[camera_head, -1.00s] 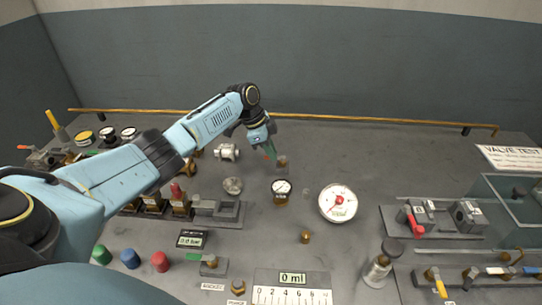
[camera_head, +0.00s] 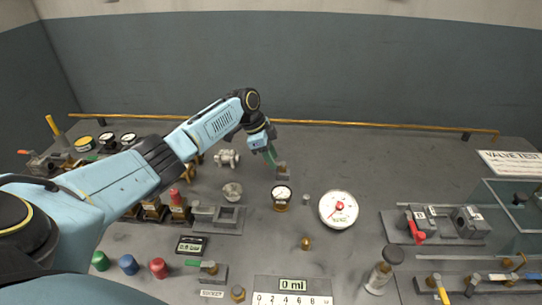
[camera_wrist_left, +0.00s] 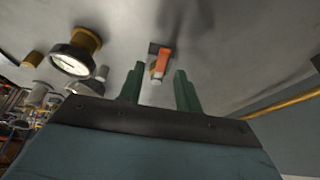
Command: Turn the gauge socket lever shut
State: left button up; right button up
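My left gripper (camera_head: 272,158) is over the middle of the bench, beside a small block (camera_head: 283,171). In the left wrist view its two green fingers (camera_wrist_left: 159,88) are apart. An orange lever-like piece with a pale end (camera_wrist_left: 161,64) shows beyond and between the fingertips; I cannot tell whether they touch it. In the head view this piece is hidden by the gripper. A block with a brass fitting (camera_head: 209,271) stands behind a label that seems to read SOCKET (camera_head: 212,294); a green lever (camera_head: 193,263) points left from it. My right gripper is not in view.
A valve block with a red lever (camera_head: 418,233) is at the right. A brass rail (camera_head: 370,126) runs along the back. The bench behind the dial is clear.

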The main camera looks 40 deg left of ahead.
pick_arm(q)
jog(key=v, duration=1.3)
jog(key=shift+p, duration=0.45)
jog(key=shift+s+a+r, duration=0.1)
